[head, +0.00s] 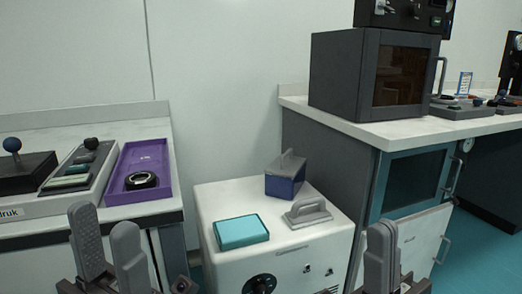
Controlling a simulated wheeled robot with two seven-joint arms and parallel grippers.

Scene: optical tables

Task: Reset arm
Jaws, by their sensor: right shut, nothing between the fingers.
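My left gripper (105,222) is at the lower left of the head view, in front of the left bench. Its two grey fingers point up and stand apart, with nothing between them. My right gripper (382,232) is at the lower right, in front of the right cabinet. Its fingers are together and hold nothing. Both grippers are clear of the objects. The lower parts of both arms are cut off by the bottom edge of the picture.
A white cabinet (225,194) between the benches bears a teal block (241,231), a blue-grey handled box (286,178) and a grey handled plate (307,212). The left bench bears a purple tray (128,167) with a black ring (141,180). A dark oven (345,72) stands on the right bench.

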